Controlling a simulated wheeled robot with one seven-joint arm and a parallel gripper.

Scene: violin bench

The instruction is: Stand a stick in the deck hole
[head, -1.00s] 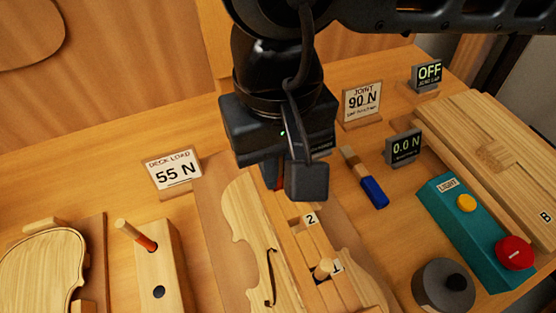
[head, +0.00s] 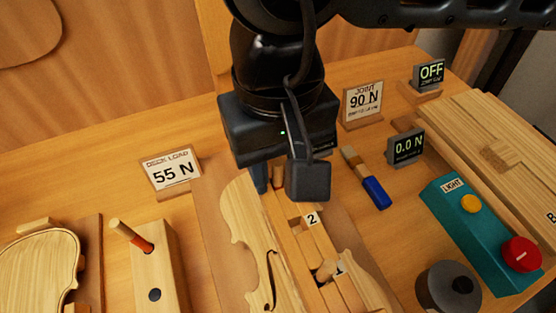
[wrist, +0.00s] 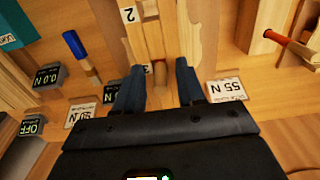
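My gripper (wrist: 159,66) is open over the far end of the violin deck; its two fingers stand apart. Between them in the wrist view is a small wooden end with a reddish patch (wrist: 158,69), seen nearly end-on, which looks like a stick. In the head view it is mostly hidden behind my gripper (head: 272,182), so I cannot tell how deep it sits. A stick with a red band (head: 132,237) leans in a wooden block (head: 172,265) that has an empty dark hole. A short wooden peg (head: 325,270) stands by label 1 on the deck (head: 245,225).
Signs read deck load 55 N (head: 172,172) and joint 90 N (head: 363,101). Displays read 0.0 N (head: 406,147) and OFF (head: 430,73). A blue-handled tool (head: 375,190), a teal switch box (head: 490,235) and a dark round weight (head: 448,290) lie to the right.

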